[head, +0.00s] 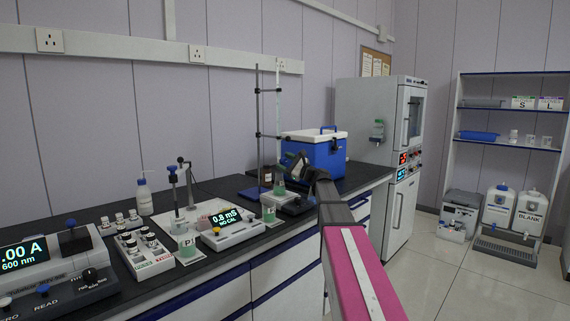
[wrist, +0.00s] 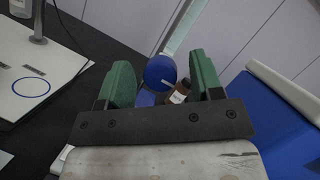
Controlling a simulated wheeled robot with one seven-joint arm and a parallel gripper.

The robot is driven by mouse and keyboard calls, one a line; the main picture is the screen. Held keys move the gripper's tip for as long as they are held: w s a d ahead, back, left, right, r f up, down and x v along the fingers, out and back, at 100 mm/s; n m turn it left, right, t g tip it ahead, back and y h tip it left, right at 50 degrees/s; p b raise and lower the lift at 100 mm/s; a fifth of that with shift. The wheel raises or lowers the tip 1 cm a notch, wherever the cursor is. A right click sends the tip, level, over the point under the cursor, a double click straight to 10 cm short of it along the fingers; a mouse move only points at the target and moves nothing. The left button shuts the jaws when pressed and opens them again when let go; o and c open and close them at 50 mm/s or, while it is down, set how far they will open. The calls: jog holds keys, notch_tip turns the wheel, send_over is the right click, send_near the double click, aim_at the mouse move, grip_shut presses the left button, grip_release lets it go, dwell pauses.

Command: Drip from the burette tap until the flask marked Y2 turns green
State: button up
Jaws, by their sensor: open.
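The burette (head: 278,105) is a pale upright tube clamped to a dark stand (head: 258,125) on the bench; its tube also shows in the wrist view (wrist: 184,25). A round blue knob (wrist: 160,71) with a small white mark, apparently the tap, sits between my gripper's green fingers with gaps on both sides. My gripper (head: 290,159) is open at the burette's lower part, above a conical flask (head: 279,188) with greenish contents. I cannot read Y2 on the flask. In the head view my gripper hides the tap.
A brown bottle (wrist: 180,93) stands behind the knob. A blue cooler (head: 317,153) is close on the right. A 0.8 mS meter (head: 232,230), labelled beakers (head: 187,243) and a vial rack (head: 146,255) fill the bench to the left.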

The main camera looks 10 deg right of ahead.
jog(key=v, duration=1)
jog(key=shift+s+d+f, duration=0.15)
jog(key=shift+s+d, duration=0.05)
